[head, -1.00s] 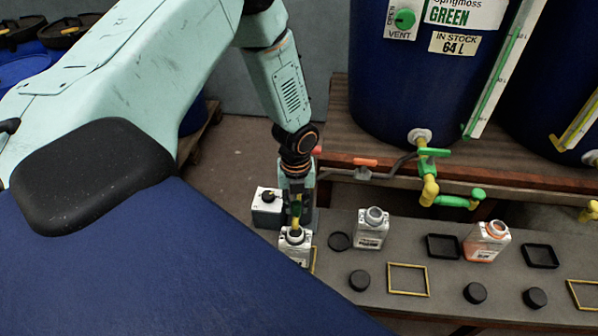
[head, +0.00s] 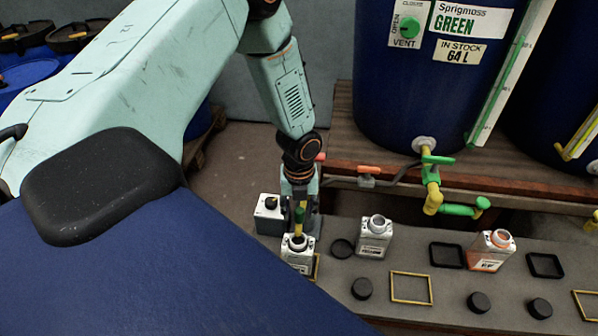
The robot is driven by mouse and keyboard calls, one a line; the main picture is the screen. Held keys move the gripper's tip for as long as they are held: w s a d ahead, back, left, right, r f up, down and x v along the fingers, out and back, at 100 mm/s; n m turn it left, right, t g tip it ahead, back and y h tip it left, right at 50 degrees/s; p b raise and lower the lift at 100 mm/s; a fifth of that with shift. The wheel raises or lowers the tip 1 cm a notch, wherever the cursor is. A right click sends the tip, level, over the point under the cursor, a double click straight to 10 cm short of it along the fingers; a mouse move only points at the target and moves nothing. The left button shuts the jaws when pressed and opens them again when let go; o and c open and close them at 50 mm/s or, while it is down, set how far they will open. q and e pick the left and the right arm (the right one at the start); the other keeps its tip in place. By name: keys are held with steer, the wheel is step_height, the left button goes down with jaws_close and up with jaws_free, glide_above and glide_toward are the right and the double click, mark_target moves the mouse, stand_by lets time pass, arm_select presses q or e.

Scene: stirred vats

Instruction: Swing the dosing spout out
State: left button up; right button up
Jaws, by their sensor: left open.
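My left gripper (head: 299,222) points down at the bench, just above or at the mouth of a white bottle (head: 298,260). It is open. A small yellow and green piece shows between its fingers, and I cannot tell what it belongs to. The green vat (head: 430,90) has a tap with a green handle (head: 438,160) and a yellow elbow (head: 433,197). From it a green spout (head: 459,209) reaches to the right, apart from my gripper. Whether this is the dosing spout is not clear. My right gripper is not in view.
The grey bench (head: 400,258) holds a white bottle (head: 375,238), an orange-filled bottle (head: 491,251), black caps (head: 362,288), black trays (head: 446,255) and yellow frames (head: 411,288). A white box (head: 269,213) stands left of my gripper. An orange-handled valve (head: 369,170) sits behind.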

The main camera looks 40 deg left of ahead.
arm_select(q)
step_height(320, 180, up, 12)
stand_by(0.5)
stand_by(0.5)
steer(key=w+d+f+n+t+h, duration=0.1)
steer(key=w+d+n+t+h, duration=0.15)
steer(key=d+n, duration=0.65)
steer(key=s+f+n+t, duration=0.2)
steer(key=s+f+n, duration=0.25)
steer(key=n, duration=0.85)
steer(key=s+f+n+g+y, duration=0.1)
steer(key=s+f, duration=0.4)
steer(key=s, duration=0.6)
steer(key=s+d+f+n+g+y, duration=0.1)
steer(key=s+f+n+g, duration=0.2)
steer(key=s, duration=0.9)
steer(key=shift+s+f+n, duration=0.2)
steer(key=shift+f+n, duration=0.65)
steer(key=shift+n, duration=0.25)
